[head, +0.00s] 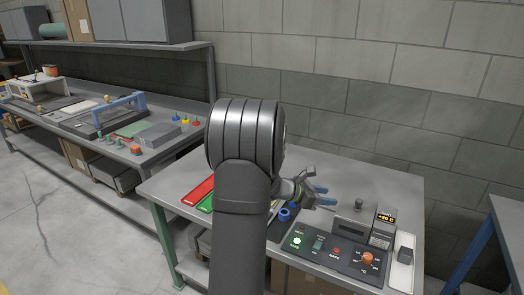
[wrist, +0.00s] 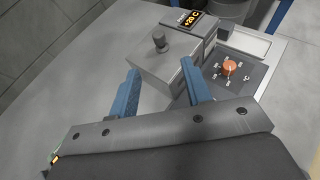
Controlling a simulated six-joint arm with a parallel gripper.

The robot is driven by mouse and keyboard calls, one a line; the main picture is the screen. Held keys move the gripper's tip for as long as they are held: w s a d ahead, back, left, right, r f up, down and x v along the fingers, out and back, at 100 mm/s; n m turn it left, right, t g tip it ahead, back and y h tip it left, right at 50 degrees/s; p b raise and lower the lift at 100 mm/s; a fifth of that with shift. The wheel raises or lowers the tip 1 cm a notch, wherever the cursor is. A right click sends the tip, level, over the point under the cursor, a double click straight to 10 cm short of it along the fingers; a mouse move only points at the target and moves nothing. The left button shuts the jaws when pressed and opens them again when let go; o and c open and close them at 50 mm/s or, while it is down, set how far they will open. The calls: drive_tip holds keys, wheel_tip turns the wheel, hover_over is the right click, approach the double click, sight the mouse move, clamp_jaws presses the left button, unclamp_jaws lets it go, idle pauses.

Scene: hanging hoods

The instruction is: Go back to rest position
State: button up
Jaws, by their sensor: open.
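My gripper (head: 329,196) is open, with two blue fingers, above the workbench (head: 400,190) and left of a grey box with a dark knob (head: 352,225) in the head view. The gripper (wrist: 160,67) also shows in the wrist view, with nothing held between its fingers. There the grey box (wrist: 158,75) with its knob lies beyond and partly between the fingers. The right finger overlaps the box's side in the picture; contact cannot be told. My arm hides part of the bench in the head view.
Red (head: 199,191) and green strips lie left of my arm, and a blue ring (head: 285,214) is near the gripper. A block wall stands behind; another bench is left.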

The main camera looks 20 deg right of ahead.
sight(359, 201)
drive_tip(key=x, duration=1.6)
drive_tip(key=shift+d+f, duration=0.15)
drive_tip(key=shift+d, duration=0.05)
drive_tip(key=shift+w, duration=0.1)
drive_tip(key=shift+o, duration=0.2)
idle(1.4)
